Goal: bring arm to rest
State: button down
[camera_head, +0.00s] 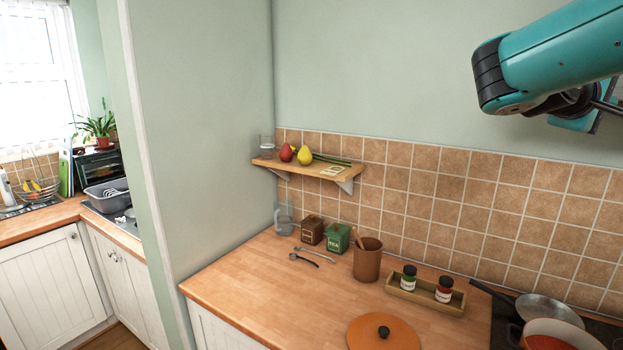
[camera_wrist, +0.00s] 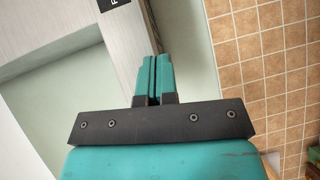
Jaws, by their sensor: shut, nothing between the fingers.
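My arm (camera_head: 550,60) is teal with black joints and reaches in from the upper right of the head view, raised well above the counter. My gripper fingers do not show clearly in the head view. In the wrist view, my gripper (camera_wrist: 153,75) has two teal fingers side by side, shut with nothing between them. It touches nothing that I can see.
The wooden counter (camera_head: 240,290) holds canisters, a brown utensil pot (camera_head: 367,262), a spice tray (camera_head: 425,298) and an orange lid (camera_head: 383,333). A small shelf (camera_head: 305,168) carries fruit. Pans (camera_head: 549,312) stand at lower right. The wall (camera_head: 400,70) beside my arm is bare.

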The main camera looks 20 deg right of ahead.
jog(key=w+a+f+n+t+y+b, duration=0.25)
jog(key=a+f+y, duration=0.35)
jog(key=a+f, duration=0.55)
jog(key=w+a+f+n+t+y+b, duration=0.15)
jog(key=w+a+f+y+b, duration=0.25)
jog(key=a+f+y, duration=0.5)
jog(key=s+a+f+n+g+y+b, duration=0.1)
jog(key=s+a+f+g+y+b, duration=0.1)
jog(key=s+a+f, duration=0.5)
jog(key=s+a+f+n+g+y+b, duration=0.1)
jog(key=s+a+f+g+y+b, duration=0.2)
jog(key=s+a+f, duration=0.4)
jog(key=s+a, duration=0.5)
jog(key=a, duration=0.4)
jog(key=shift+f+n+g+y, duration=0.15)
jog(key=shift+n+g+y, duration=0.25)
jog(key=shift+d, duration=0.1)
